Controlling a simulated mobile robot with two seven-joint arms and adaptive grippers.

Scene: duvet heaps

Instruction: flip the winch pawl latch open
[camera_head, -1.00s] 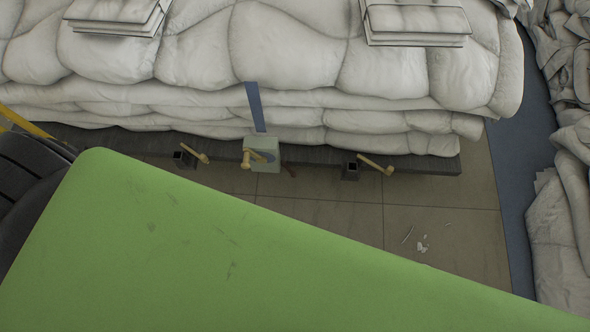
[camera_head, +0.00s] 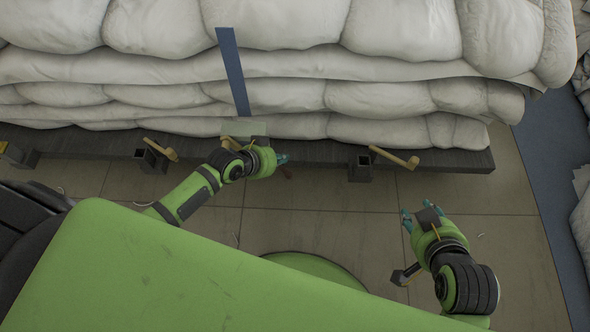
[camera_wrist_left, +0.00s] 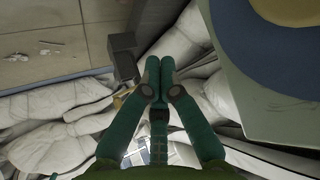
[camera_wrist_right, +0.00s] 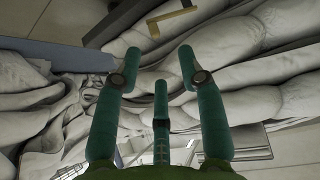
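The winch (camera_head: 236,128) is a pale grey-green box at the lower end of a blue strap (camera_head: 233,75), mostly hidden behind my left gripper in the head view. In the left wrist view its pale side (camera_wrist_left: 235,95) and a blue ring with a tan centre (camera_wrist_left: 295,8) are close at the upper right. A small reddish-brown piece (camera_head: 288,173) shows beside the winch; I cannot tell if it is the pawl latch. My left gripper (camera_head: 282,158) has its fingertips together, empty, just right of the winch. My right gripper (camera_head: 420,216) is open and empty over the floor.
White duvet heaps (camera_head: 400,30) lie on a dark platform (camera_head: 450,162) behind the winch. Cranks with tan handles stand on either side, at left (camera_head: 152,158) and right (camera_head: 362,168). The tiled floor (camera_head: 330,220) in front is mostly clear.

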